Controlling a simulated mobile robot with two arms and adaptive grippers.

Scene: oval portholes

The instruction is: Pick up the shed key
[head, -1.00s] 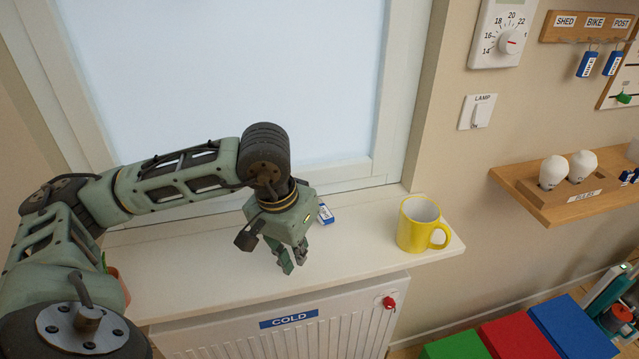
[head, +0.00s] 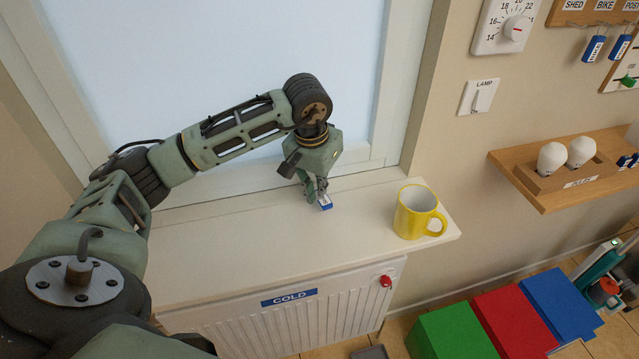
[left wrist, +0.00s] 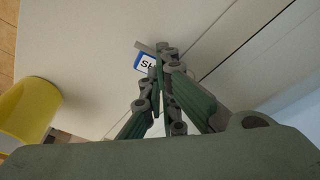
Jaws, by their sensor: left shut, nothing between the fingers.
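The shed key has a blue tag (head: 325,202) with a white label; it lies on the white window sill (head: 230,235) below the window. In the left wrist view the tag (left wrist: 145,64) shows the letters "SH", and a grey metal piece sticks out beside it. My left gripper (head: 318,196) points down right at the tag. Its fingers (left wrist: 164,55) are shut with nothing between them, and they cover part of the key. I cannot tell whether the fingertips touch it. My right gripper is not in view.
A yellow mug (head: 415,212) stands on the sill to the right of the key. A key rack (head: 590,12) labelled SHED, BIKE and POST hangs on the wall; two blue tags hang there. The sill left of the gripper is clear. A radiator (head: 290,325) is below.

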